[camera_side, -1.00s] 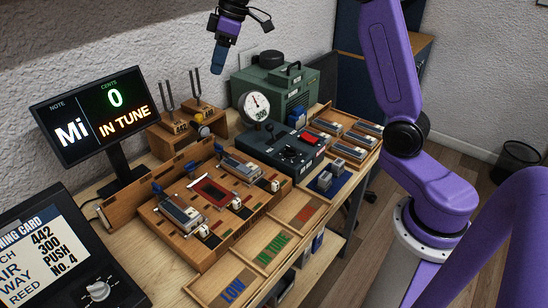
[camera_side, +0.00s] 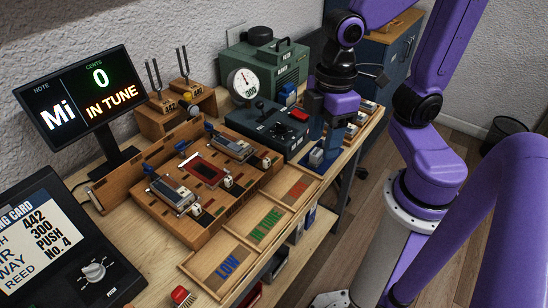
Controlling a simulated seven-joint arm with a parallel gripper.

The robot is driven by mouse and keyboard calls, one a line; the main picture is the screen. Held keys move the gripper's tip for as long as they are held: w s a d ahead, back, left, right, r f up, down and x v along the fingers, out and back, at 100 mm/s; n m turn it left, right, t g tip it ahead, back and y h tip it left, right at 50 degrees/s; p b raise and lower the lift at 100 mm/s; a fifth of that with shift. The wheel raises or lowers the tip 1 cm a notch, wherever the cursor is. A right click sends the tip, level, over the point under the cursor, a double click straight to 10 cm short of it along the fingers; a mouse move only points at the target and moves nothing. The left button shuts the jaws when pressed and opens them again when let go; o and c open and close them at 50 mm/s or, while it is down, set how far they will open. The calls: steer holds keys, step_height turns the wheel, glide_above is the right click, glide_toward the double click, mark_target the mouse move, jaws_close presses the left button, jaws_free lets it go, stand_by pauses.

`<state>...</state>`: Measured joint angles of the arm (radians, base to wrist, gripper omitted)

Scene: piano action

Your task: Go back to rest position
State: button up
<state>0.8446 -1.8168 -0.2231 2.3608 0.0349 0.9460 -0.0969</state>
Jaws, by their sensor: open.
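My gripper (camera_side: 323,140) points down at the right of the workbench, low over or beside the blue pad (camera_side: 302,160). It is open, and no object shows between its fingers. A small metal block (camera_side: 317,156) stands on the blue pad just below the fingers; whether they touch it I cannot tell. My gripper hides part of the pad and of the reed trays behind it. The wooden reed board (camera_side: 150,206) sits on the bench at centre left, with metal reed parts on it.
A dark box with a red button (camera_side: 299,115) and a pressure gauge (camera_side: 244,82) stand close left of my gripper. A green machine (camera_side: 270,62) is behind. The tuner display (camera_side: 84,98) reads Mi, 0, IN TUNE. Sorting trays (camera_side: 226,265) line the front edge.

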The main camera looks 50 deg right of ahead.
steer(key=shift+n, duration=0.3)
steer(key=s+d, duration=0.1)
steer(key=s+f, duration=0.1)
steer(key=s+d+f, duration=0.1)
steer(key=s, duration=0.1)
steer(key=shift+d, duration=0.35)
